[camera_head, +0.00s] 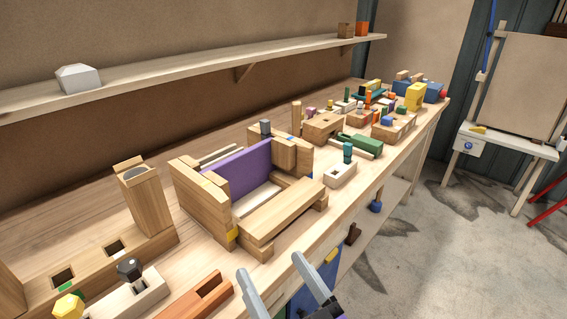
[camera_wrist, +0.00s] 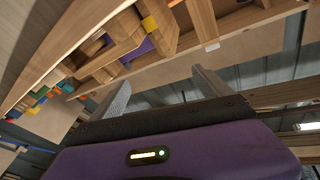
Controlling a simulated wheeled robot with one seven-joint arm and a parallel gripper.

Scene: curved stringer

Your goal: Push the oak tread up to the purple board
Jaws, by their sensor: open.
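The purple board (camera_head: 236,168) stands upright in a wooden block frame on the bench. The oak tread (camera_head: 284,208) appears to be the light wooden plank lying along the front of that frame, with a pale strip (camera_head: 257,198) showing between it and the board. A small patch of purple, likely the board (camera_wrist: 140,47), shows between blocks in the wrist view. My gripper (camera_head: 270,264) is open and empty, off the front of the bench and nearer the camera than the tread. Its two grey fingers also show in the wrist view (camera_wrist: 160,75), touching nothing.
Block walls close the frame's left end (camera_head: 203,198) and right end (camera_head: 292,152). A white block with a teal peg (camera_head: 341,172) stands right of the tread. An orange-brown block (camera_head: 202,296) and a white block (camera_head: 128,296) lie at the front left. The floor beyond the bench is open.

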